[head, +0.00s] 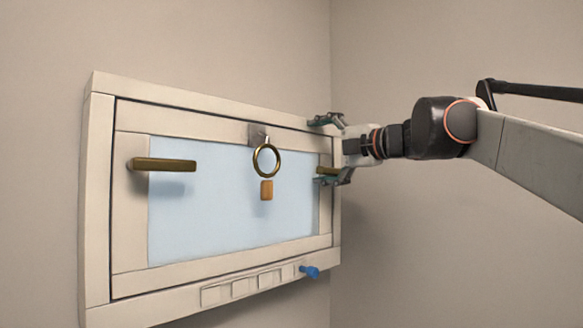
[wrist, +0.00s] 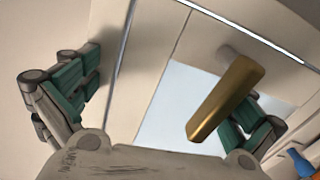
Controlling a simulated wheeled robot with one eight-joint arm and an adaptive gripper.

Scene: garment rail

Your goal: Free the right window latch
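The window (head: 232,220) has a cream frame and a pale blue pane. Its right latch (head: 328,170) is a brass bar at the right side of the sash, partly hidden by my gripper in the head view. In the wrist view the brass bar (wrist: 228,100) lies between the fingers, much closer to the right finger, which it partly covers. I cannot tell whether they touch. My gripper (head: 331,150) is wide open, with one finger above the latch and one beside its lower side. The left latch (head: 165,164) is a brass bar lying about horizontal.
A brass ring (head: 266,160) hangs from a metal plate (head: 258,133) at the sash top. A small orange-brown block (head: 266,190) shows below it. A blue knob (head: 309,271) sticks out at the lower right, beside several flat pale panels (head: 243,287). Plain walls surround the window.

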